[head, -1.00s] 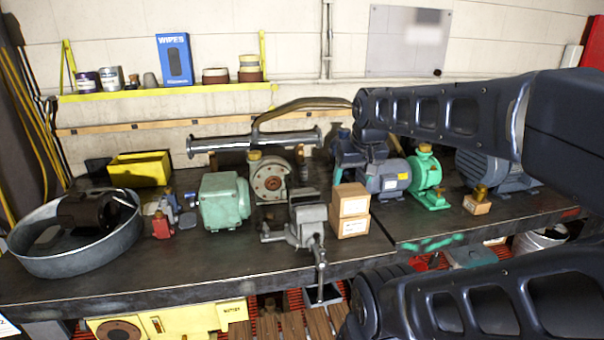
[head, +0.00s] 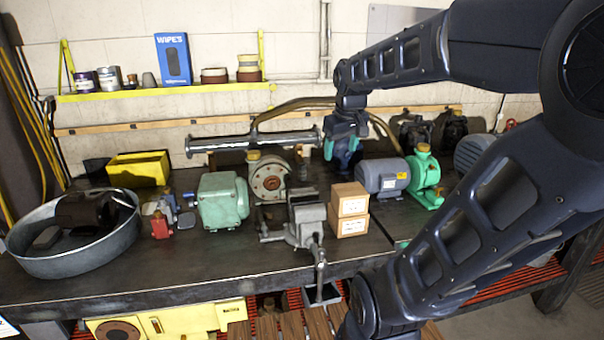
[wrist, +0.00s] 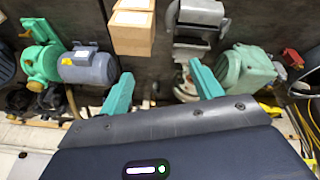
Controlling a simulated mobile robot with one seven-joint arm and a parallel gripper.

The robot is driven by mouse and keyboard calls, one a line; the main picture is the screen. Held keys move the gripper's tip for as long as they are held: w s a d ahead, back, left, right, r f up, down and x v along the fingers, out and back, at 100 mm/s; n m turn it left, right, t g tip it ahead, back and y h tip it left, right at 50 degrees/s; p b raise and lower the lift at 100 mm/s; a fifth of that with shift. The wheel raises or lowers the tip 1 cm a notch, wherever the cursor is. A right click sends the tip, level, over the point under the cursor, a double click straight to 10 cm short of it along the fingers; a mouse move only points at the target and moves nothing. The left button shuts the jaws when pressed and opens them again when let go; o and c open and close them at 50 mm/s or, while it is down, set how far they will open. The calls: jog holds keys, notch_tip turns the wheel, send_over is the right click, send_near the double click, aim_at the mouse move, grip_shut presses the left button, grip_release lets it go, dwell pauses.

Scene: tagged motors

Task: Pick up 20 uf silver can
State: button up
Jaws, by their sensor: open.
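I cannot read a 20 uf label on anything. Small cans stand on the yellow shelf in the head view: a silvery labelled can (head: 110,77), a dark-and-white can (head: 87,82) and a small grey cup-like can (head: 149,80). I cannot tell whether any is the one named. My gripper (head: 345,146), with teal fingers, hangs over the back of the bench, right of the long flanged pipe, well right of and below the shelf. In the wrist view my gripper (wrist: 162,86) is open, its fingers apart with nothing held between them.
A blue-grey motor (head: 381,177), green pump (head: 424,178), two stacked cardboard boxes (head: 350,210), a vise (head: 307,219) and a green motor (head: 222,200) crowd the bench. A metal pan (head: 75,258) sits at left.

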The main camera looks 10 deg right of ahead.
jog(key=w+r+n+g, duration=0.1)
jog(key=w+n, duration=0.4)
jog(key=w, duration=1)
jog(key=n+g, duration=0.3)
jog(key=n, duration=0.9)
send_over(302, 163)
jog(key=s, duration=0.1)
jog(key=f, duration=2)
jog(key=shift+s+a, duration=0.15)
jog(key=shift+a, duration=0.2)
jog(key=shift+f, duration=0.3)
jog(key=f, duration=0.5)
jog(key=shift+w+f, duration=0.2)
jog(key=shift+w+d+f, duration=0.15)
jog(key=shift+f, duration=1.2)
jog(key=shift+w+d+f, duration=0.15)
jog(key=shift+f, duration=1.2)
jog(key=c, duration=1.1)
